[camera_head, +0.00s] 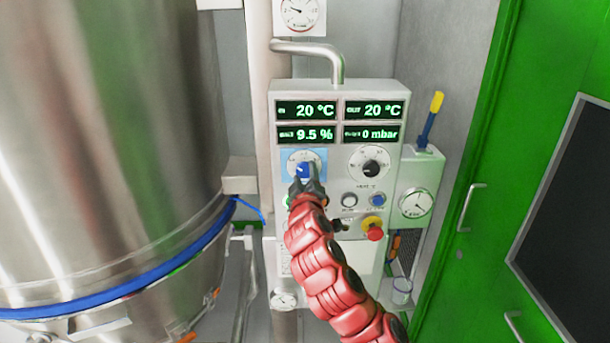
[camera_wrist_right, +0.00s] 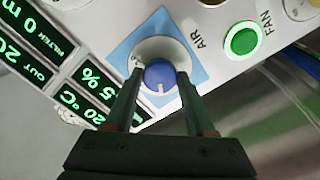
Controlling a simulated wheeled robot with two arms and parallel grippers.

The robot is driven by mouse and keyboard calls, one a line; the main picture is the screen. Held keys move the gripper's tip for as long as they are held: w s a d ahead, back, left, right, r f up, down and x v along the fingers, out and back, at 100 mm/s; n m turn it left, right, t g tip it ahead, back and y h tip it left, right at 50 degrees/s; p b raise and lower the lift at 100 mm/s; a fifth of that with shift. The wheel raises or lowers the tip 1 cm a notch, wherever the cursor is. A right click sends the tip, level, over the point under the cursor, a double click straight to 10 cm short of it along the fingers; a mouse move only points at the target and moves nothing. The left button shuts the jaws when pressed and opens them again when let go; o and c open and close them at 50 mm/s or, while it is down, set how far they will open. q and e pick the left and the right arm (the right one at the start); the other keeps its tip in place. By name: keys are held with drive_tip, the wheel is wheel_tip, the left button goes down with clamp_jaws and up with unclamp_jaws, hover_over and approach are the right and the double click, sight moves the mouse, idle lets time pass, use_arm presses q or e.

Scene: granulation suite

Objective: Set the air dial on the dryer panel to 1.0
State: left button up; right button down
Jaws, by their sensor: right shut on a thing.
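The air dial (camera_head: 303,171) is a blue knob on a white round scale with a light blue backing, on the left of the dryer panel (camera_head: 335,90). In the right wrist view the blue knob (camera_wrist_right: 160,75) shows a pale pointer mark directed toward the gripper, with the word AIR beside it. My right gripper (camera_head: 306,182) reaches the dial from below, its fingers (camera_wrist_right: 156,88) on both sides of the knob, shut on it. The scale numbers are too small or covered to read. My left gripper is not in view.
Beside the air dial is a black heat dial (camera_head: 370,168). Below are a green fan button (camera_wrist_right: 242,41), a white button (camera_head: 349,200), a blue button (camera_head: 377,199) and a red emergency knob (camera_head: 374,231). A steel vessel (camera_head: 110,130) stands left, a green door (camera_head: 490,150) right.

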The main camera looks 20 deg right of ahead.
drive_tip(key=shift+n, duration=0.5)
drive_tip(key=shift+c, duration=1.3)
unclamp_jaws()
drive_tip(key=shift+s, duration=0.1)
